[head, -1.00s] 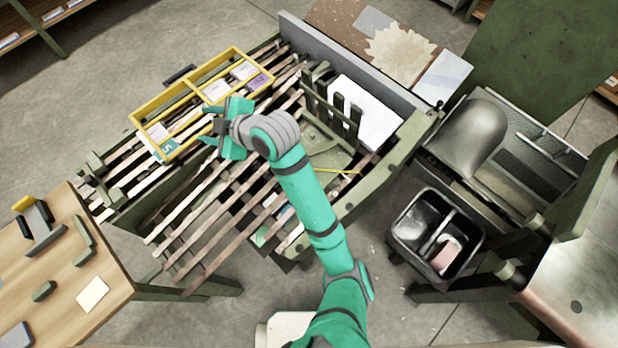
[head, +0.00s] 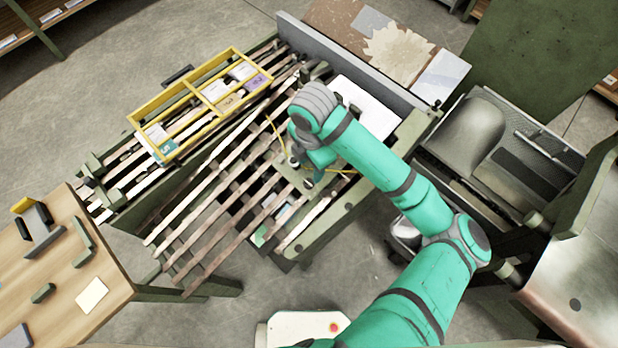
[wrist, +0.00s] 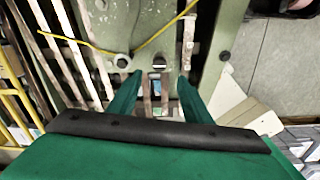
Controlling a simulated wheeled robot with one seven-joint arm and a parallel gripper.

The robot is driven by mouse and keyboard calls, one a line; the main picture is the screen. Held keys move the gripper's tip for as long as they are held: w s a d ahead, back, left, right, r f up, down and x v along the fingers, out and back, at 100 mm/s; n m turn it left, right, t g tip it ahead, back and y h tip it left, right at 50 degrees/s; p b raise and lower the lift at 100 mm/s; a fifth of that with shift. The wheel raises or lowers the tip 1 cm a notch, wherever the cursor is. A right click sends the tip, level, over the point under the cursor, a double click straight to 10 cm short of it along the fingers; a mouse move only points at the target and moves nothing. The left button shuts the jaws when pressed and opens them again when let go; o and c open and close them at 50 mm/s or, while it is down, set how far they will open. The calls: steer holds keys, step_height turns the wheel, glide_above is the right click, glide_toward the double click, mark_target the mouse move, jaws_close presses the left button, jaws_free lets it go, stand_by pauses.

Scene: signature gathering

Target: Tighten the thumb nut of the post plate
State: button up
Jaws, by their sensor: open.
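In the wrist view a pale green plate (wrist: 160,20) lies ahead of my gripper (wrist: 158,96), with a small grey round-headed fitting (wrist: 159,64) between the fingers' lines and another knob (wrist: 123,62) just left of it. I cannot tell surely which is the thumb nut. The fingers are apart, with nothing gripped between them. In the head view my gripper (head: 304,170) points down over the slatted bench, close to small round fittings on the green plate (head: 292,185). My arm hides part of that area.
A yellow cord (wrist: 150,38) crosses the plate. A white sheet stack (head: 365,110) is behind my wrist. A wooden table (head: 60,290) stands at lower left, a metal machine (head: 470,135) at right.

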mark_target(309, 182)
step_height(309, 182, down, 10)
steer(key=shift+w+a+r, duration=0.1)
steer(key=shift+w+r, duration=0.05)
steer(key=shift+c, duration=0.4)
steer(key=c, duration=1)
